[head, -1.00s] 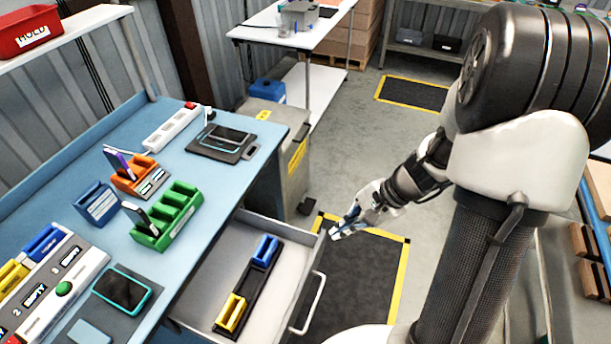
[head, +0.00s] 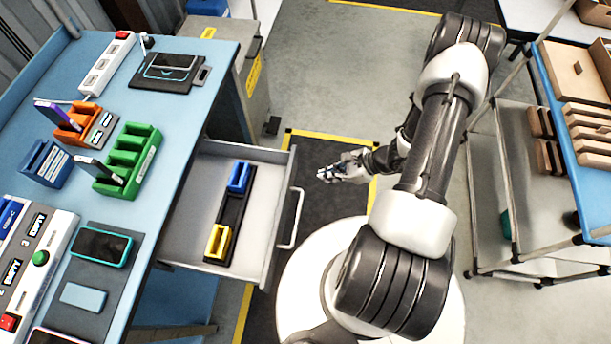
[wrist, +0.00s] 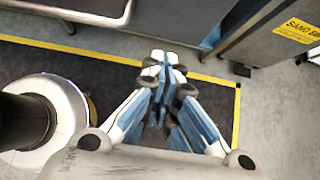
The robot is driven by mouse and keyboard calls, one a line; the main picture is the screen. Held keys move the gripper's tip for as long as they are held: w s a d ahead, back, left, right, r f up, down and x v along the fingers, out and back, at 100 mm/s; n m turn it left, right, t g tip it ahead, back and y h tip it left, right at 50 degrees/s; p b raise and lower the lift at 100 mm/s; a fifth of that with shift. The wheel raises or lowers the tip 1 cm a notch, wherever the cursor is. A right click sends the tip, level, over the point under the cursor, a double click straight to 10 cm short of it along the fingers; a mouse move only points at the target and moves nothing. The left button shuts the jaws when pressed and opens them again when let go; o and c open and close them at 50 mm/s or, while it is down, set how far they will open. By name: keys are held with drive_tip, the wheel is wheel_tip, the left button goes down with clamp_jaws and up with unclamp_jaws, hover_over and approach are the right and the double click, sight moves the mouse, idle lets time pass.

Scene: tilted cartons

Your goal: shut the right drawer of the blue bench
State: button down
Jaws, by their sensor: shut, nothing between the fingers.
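The right drawer (head: 192,241) of the blue bench (head: 190,128) is pulled out. Its light grey tray holds a black holder (head: 232,218) with a blue block and a yellow block. The drawer's bar handle (head: 297,218) is on its front face, toward my base. My gripper (head: 328,174) is to the right of the drawer front, near the handle's far end, and apart from it. In the wrist view the gripper (wrist: 168,62) has its fingers together with nothing between them. Part of the handle (wrist: 110,18) shows at the top left there.
On the bench top stand a green rack (head: 128,160), an orange holder (head: 82,124), a blue holder (head: 45,163) and phones. A grey cabinet (head: 236,95) stands beyond the drawer. A shelf cart (head: 545,255) with brown boxes is at the right. Open floor lies beyond my arm.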

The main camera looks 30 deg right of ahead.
drive_tip(key=shift+w+a+f+b, duration=0.25)
drive_tip(key=shift+w+a+f, duration=0.4)
drive_tip(key=shift+a, duration=0.35)
drive_tip(key=shift+w+a+f+b, duration=0.2)
drive_tip(key=shift+w+a+f, duration=0.25)
drive_tip(key=shift+w+a, duration=0.45)
drive_tip(key=shift+w+a+f+b, duration=0.25)
drive_tip(key=shift+w+a+f, duration=0.35)
drive_tip(key=shift+a, duration=0.5)
drive_tip(key=shift+w+a, duration=0.1)
